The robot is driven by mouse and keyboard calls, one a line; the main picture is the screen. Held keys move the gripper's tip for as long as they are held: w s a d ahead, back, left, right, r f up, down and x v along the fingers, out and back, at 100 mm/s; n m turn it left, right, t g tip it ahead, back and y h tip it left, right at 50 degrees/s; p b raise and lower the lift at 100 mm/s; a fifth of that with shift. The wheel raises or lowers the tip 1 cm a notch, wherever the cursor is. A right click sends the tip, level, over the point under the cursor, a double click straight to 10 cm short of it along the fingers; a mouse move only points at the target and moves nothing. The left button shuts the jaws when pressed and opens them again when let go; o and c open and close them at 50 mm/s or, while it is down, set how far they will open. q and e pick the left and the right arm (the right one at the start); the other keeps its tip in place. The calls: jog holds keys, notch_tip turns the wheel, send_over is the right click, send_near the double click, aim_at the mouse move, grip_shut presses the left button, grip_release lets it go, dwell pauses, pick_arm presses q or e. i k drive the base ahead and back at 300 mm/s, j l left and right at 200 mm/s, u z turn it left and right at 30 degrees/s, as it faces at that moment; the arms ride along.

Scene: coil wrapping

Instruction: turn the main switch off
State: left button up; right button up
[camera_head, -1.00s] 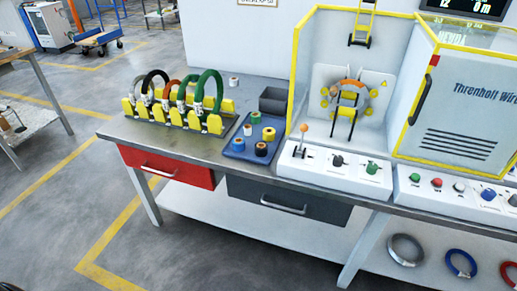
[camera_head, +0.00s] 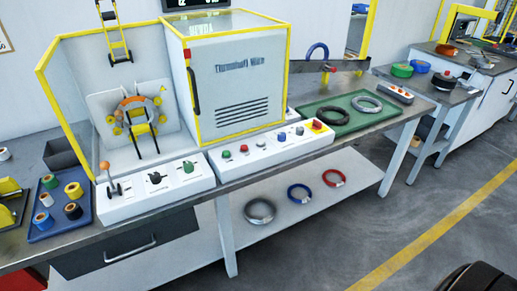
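A red knob on a yellow plate (camera_head: 317,125), which looks like the main switch, sits at the right end of the white control panel (camera_head: 262,152). Its exact turn position is too small to read. Left of it on the panel are green, red, white and blue knobs or buttons. The panel stands in front of the yellow-framed machine cabinet (camera_head: 240,85) on the bench. Neither of my grippers shows clearly. A dark rounded shape is cut off at the lower right corner, and I cannot tell what it is.
A second white panel (camera_head: 145,205) with a lever and a blue tray (camera_head: 45,232) with spools stand left. Several coils lie on the lower shelf.

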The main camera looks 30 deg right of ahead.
aim_at(317, 125)
jog(key=z, duration=1.35)
jog(key=i+l+u, duration=0.1)
jog(key=u, duration=0.35)
jog(key=i+l+u, duration=0.25)
jog(key=u, duration=0.2)
